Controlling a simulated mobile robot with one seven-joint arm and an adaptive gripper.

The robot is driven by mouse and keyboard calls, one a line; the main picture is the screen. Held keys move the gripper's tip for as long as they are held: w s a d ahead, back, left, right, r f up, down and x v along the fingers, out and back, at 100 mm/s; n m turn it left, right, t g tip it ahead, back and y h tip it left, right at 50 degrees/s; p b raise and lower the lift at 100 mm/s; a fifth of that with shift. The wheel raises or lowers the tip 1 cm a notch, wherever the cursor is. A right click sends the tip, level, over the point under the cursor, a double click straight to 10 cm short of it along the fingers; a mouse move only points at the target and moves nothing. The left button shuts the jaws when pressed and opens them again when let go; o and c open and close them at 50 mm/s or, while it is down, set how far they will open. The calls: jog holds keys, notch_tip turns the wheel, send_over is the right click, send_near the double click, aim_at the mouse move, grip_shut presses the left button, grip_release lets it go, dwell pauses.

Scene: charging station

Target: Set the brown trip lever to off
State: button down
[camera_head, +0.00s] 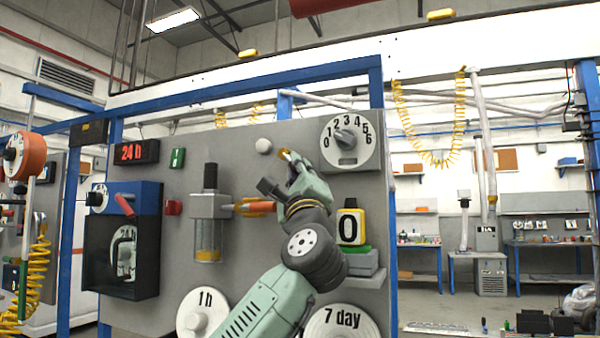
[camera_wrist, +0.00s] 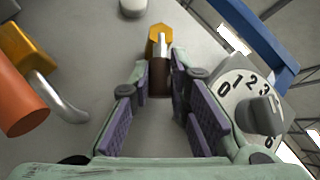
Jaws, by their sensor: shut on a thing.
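The brown trip lever (camera_wrist: 159,74) shows in the wrist view between my fingers, with a yellow hexagonal piece and a bright metal part at its far end. My gripper (camera_wrist: 161,90) is shut on the lever, with one purple-padded finger on each side. In the head view my gripper (camera_head: 291,163) is at the grey panel, left of the numbered dial. A small yellow piece (camera_head: 284,152) shows at its tip. The brown part of the lever is hidden there by my gripper, and its off position carries no mark that I can read.
The numbered dial (camera_head: 348,143) is close on the right, also in the wrist view (camera_wrist: 248,100). An orange handle (camera_wrist: 17,100) on a bent metal rod is at left. A white knob (camera_head: 263,146) is nearby.

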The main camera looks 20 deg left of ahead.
jog(key=shift+a+f+m+t+h, duration=0.15)
jog(key=shift+m+t+h, duration=0.2)
jog(key=shift+m, duration=0.2)
jog(key=shift+a+f+m+t+h, duration=0.1)
jog(key=shift+m+t+h, duration=0.25)
jog(key=shift+m, duration=0.2)
jog(key=shift+m+h, duration=0.3)
jog(key=shift+h, duration=0.1)
jog(key=c, duration=1.5)
grip_release()
jog(key=v, duration=1.2)
jog(key=shift+w+f, duration=0.1)
jog(key=shift+c, duration=0.5)
